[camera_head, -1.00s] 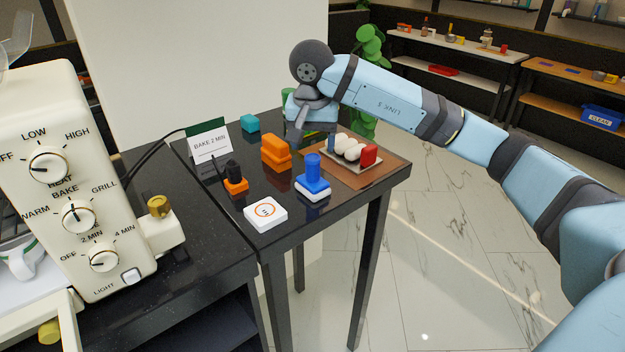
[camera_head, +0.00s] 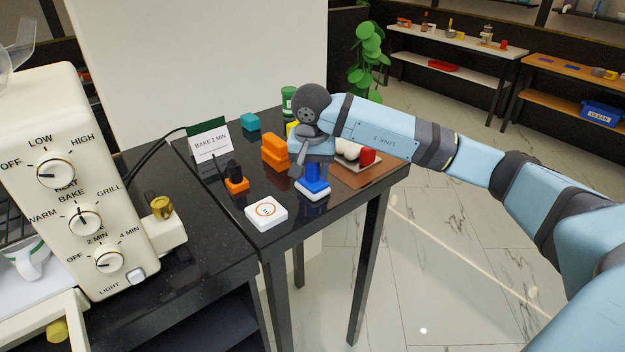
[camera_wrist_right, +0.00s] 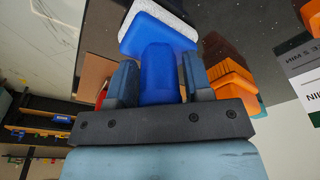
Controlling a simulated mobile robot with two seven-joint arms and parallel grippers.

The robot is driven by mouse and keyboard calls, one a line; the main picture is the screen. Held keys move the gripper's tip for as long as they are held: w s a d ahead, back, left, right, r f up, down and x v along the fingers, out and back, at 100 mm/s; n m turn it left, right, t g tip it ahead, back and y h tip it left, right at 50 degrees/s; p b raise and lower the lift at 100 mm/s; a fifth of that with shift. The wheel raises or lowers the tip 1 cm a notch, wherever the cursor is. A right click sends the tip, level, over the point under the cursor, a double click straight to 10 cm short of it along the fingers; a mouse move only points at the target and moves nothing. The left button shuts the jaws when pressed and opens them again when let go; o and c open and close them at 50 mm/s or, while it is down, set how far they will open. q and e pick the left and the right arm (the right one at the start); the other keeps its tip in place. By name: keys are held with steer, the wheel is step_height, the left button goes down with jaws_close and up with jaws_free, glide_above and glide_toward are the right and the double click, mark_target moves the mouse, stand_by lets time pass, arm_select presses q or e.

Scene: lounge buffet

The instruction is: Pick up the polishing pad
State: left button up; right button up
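The polishing pad (camera_head: 314,190) has a blue handle and blue block over a white pad. It stands upright on the black table, in front of my right gripper in the head view. My right gripper (camera_head: 312,168) is above it, pointing down. In the right wrist view the blue handle (camera_wrist_right: 160,72) sits between the two fingers of the right gripper (camera_wrist_right: 160,85), one on each side. The fingers look open around the handle, with narrow gaps. The white underside pad (camera_wrist_right: 160,14) is beyond the fingertips. My left gripper is not in view.
Orange blocks (camera_head: 275,150), a small orange-based black item (camera_head: 236,181), a white square with an orange ring (camera_head: 266,211) and a teal block (camera_head: 251,122) stand nearby. A tray (camera_head: 365,170) with white and red items is behind right. A cream oven (camera_head: 85,190) is at left.

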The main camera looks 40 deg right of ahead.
steer(key=c, duration=0.6)
step_height(320, 180, up, 11)
steer(key=shift+r+b, duration=0.2)
steer(key=shift+b, duration=0.6)
steer(key=shift+r+p, duration=0.4)
steer(key=shift+r, duration=3.95)
